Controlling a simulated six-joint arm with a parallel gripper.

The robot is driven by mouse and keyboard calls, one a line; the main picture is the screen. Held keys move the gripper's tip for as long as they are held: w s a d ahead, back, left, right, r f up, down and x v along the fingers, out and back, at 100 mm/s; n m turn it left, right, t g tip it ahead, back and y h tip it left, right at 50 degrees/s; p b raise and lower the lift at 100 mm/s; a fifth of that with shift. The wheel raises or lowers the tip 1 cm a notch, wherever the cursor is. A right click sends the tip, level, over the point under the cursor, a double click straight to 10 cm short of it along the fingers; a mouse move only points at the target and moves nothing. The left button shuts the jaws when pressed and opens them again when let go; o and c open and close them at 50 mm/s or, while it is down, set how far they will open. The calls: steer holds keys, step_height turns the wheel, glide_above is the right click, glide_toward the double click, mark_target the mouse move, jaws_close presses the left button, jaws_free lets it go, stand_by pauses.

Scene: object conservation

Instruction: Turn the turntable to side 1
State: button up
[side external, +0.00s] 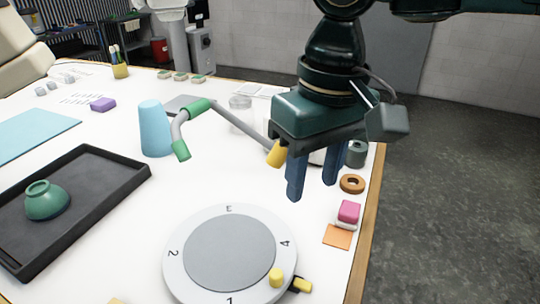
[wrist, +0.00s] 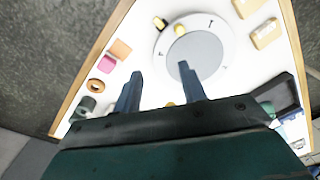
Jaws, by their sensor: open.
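The turntable (side external: 180,276) is a white ring marked with numbers around a grey disc (side external: 229,250). It lies on the white table at the front, and 1 is at its near edge beside a yellow knob (side external: 276,277). A yellow pointer block (side external: 302,286) sits at the ring's right front. My gripper (side external: 314,190) hangs above the table, behind and right of the turntable. Its blue fingers are apart with nothing between them; it also shows in the wrist view (wrist: 160,75).
A bent metal arm with green sleeves (side external: 198,107) and a yellow tip stands close left of my gripper. A blue cup (side external: 155,128) and a black tray (side external: 122,185) with a green bowl (side external: 46,200) are left. A pink block (side external: 348,212) and orange ring (side external: 352,183) line the right edge.

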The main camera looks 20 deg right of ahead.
glide_above(276, 273)
steer(key=f, duration=0.2)
steer(key=shift+d, duration=0.1)
step_height(276, 273, down, 14)
steer(key=shift+r, duration=0.15)
stand_by(0.7)
steer(key=shift+c, duration=0.3)
jaws_close()
